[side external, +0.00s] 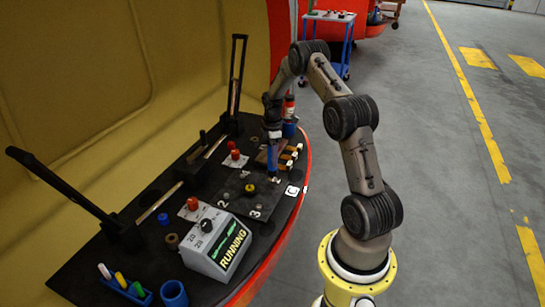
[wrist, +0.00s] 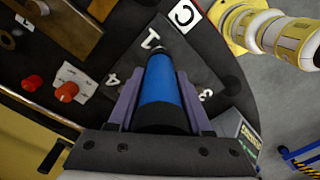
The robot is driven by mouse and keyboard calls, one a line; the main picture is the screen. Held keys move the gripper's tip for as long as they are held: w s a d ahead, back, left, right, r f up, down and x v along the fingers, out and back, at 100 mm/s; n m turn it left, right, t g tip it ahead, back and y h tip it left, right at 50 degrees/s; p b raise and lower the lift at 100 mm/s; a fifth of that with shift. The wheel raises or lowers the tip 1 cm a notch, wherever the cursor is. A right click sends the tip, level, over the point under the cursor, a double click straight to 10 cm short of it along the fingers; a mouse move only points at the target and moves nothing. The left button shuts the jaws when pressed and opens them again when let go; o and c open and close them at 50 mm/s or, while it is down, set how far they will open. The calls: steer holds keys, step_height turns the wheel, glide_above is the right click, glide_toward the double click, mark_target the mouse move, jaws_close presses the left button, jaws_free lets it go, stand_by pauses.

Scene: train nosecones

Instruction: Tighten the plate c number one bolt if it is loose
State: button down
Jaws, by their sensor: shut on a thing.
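My gripper (side external: 273,143) is shut on a blue cylindrical tool (wrist: 160,88), which also shows below the fingers in the side external view (side external: 274,166). The tool points down over plate C (side external: 240,205), a dark plate with numbered corners; its C label (wrist: 184,15) lies beside it. In the wrist view the tool's tip is beside the number 1 mark (wrist: 150,38). The number one bolt is hidden or too small to make out at the tip, and I cannot tell whether the tool touches it. A yellow knob (side external: 250,188) sits mid-plate.
A grey box reading RUNNING (side external: 218,243) stands in front of the plate. Red knobs (side external: 192,203) (side external: 235,154) are on the left. Tall black levers (side external: 65,188) (side external: 237,75) rise at the left and back.

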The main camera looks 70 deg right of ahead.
steer(key=shift+f, duration=0.15)
stand_by(0.3)
steer(key=shift+r, duration=2.9)
